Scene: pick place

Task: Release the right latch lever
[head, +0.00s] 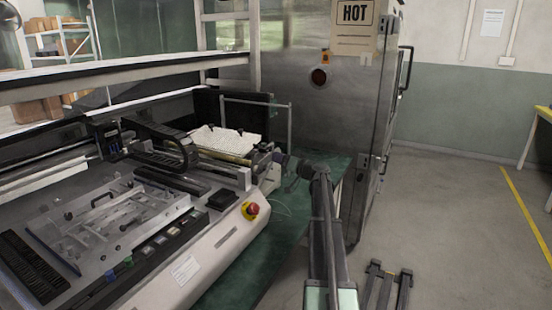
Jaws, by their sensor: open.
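A clamp fixture with a clear plate (118,215) lies on the bed of the grey bench machine at the left. Small dark knobs or levers stand on it, one at its right side (125,227) and one at its left side (68,215). They are too small to tell which is the right latch lever or how it is set. My arm reaches up from the bottom middle and bends left. My gripper (281,160), at its far end, is open and small in view by the machine's right end, apart from the fixture.
A red emergency stop button (251,209) sits on the machine's front. A cable chain (160,140) crosses behind the fixture, near a white cloth or sheet (222,138). A tall metal cabinet marked HOT (300,85) stands behind. Open grey floor (440,210) lies at the right.

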